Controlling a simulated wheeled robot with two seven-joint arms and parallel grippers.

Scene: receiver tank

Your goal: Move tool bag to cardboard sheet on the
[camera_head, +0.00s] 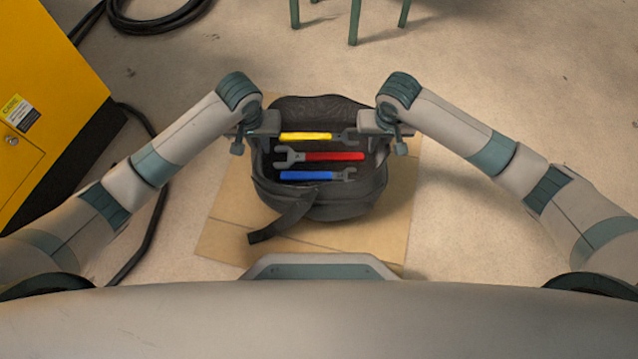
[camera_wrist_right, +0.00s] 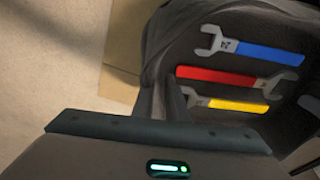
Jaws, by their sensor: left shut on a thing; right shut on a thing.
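The tool bag (camera_head: 335,205) is dark grey and open at the top, with a strap hanging toward me. A yellow wrench (camera_head: 306,136), a red wrench (camera_head: 334,156) and a blue wrench (camera_head: 306,176) show inside it. The cardboard sheet (camera_head: 235,226) lies on the floor under the bag in the head view. I cannot tell whether the bag touches it. My left gripper (camera_head: 264,130) is shut on the bag's left side. My right gripper (camera_head: 373,130) is shut on its right side. The right wrist view shows the bag (camera_wrist_right: 165,50) close up; the fingertips are partly hidden.
A yellow machine (camera_head: 50,90) stands at the left, with a black cable (camera_head: 155,215) on the floor beside it. A coiled black hose (camera_head: 155,22) lies at the top left. Green legs (camera_head: 355,22) stand at the top. The floor at the right is clear.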

